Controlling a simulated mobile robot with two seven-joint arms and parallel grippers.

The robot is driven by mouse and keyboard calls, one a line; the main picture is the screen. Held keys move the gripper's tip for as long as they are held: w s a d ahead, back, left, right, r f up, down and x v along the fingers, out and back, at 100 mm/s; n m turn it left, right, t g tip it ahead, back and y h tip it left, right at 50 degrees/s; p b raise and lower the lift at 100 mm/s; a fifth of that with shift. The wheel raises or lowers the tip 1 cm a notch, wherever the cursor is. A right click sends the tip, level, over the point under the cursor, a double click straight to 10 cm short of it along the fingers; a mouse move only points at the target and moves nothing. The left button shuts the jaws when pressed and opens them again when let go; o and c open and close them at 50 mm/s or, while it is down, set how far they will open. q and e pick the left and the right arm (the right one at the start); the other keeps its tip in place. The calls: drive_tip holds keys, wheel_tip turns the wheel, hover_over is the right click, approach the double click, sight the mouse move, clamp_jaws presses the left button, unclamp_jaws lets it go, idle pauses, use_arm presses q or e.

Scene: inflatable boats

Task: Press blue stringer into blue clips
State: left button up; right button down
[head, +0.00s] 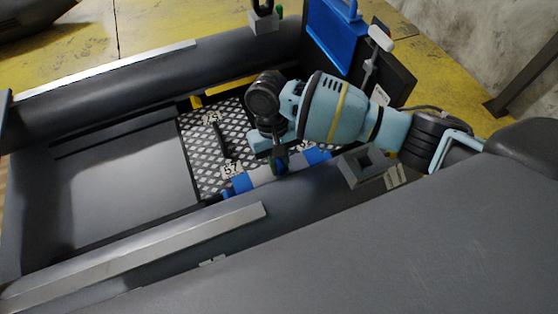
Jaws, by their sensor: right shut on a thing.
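The blue stringer (242,183) lies along the near side of the floor panel in the boat, low beside the near tube. It shows blue parts with a paler stretch between them, and another blue part (316,156) shows to the right of my gripper. My right gripper (279,167) comes in from the right and is shut on the stringer's middle, pointing down. The fingers and wrist hide part of it. I cannot make out the blue clips apart from the stringer, nor whether it is seated in them. My left gripper is not in view.
The patterned floor panel (203,152) carries number tags, one reading 57 (231,170). A yellow strip (232,86) runs along its far side. The grey boat tubes (150,80) rise on both sides. A blue object (333,36) stands at the transom. The left floor (125,185) is clear.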

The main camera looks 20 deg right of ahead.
sight(279, 170)
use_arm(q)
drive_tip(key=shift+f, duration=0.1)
use_arm(e)
drive_tip(key=shift+f, duration=0.35)
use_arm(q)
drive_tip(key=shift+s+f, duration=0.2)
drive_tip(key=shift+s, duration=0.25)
use_arm(e)
drive_tip(key=shift+f, duration=0.55)
use_arm(q)
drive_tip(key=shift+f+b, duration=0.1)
drive_tip(key=shift+b, duration=0.2)
use_arm(e)
drive_tip(key=shift+f, duration=0.4)
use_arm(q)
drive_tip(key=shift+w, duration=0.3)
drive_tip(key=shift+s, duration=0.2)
use_arm(e)
drive_tip(key=shift+f, duration=0.25)
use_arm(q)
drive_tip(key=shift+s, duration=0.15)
use_arm(e)
drive_tip(key=c, duration=1.3)
unclamp_jaws()
